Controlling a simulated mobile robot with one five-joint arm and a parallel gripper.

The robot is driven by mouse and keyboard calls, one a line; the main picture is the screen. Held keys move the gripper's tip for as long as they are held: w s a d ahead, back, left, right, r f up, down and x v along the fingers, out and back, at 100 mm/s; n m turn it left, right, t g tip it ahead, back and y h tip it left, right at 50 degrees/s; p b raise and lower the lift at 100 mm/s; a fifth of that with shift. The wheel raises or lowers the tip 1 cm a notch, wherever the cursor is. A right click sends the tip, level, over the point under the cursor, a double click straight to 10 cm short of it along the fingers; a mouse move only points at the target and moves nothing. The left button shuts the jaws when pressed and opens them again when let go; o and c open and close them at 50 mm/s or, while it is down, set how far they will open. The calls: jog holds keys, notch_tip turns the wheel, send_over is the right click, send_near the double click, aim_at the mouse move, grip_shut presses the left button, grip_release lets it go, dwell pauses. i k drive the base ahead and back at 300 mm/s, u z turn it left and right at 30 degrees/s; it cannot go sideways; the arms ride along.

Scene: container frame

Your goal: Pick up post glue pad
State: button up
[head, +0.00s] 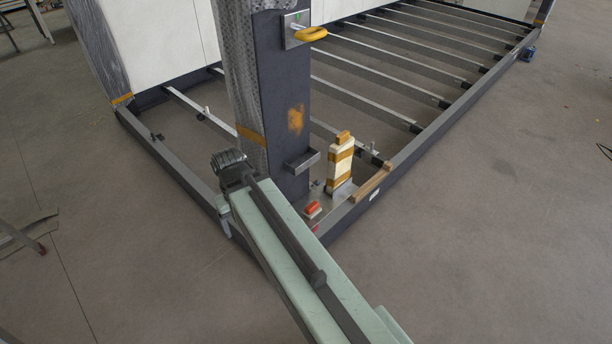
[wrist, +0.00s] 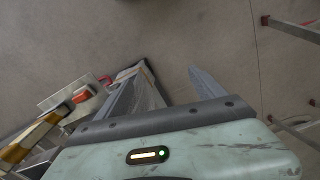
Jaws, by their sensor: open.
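A rough orange-brown patch (head: 296,119) shows on the face of the dark upright post (head: 281,75). A small orange-red block (head: 312,208) sits on the plate at the post's foot, and it also shows at the left of the wrist view (wrist: 82,95). I cannot tell for sure which is the glue pad. In the head view my gripper (head: 230,167) is at the end of my pale green arm, left of and in front of the lower post; its fingers are hard to make out. In the wrist view my gripper (wrist: 174,75) is open, with nothing seen held.
A pale block with brown bands (head: 340,165) stands right of the post, beside a wooden strip (head: 373,184) on the frame rail (head: 440,122). A bracket (head: 303,160) juts from the post. Floor in front is clear.

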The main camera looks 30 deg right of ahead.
aim_at(312, 209)
jog(key=u, duration=2.6)
jog(key=k, duration=1.75)
jog(key=z, duration=0.55)
jog(key=i, duration=1)
jog(key=u, duration=0.1)
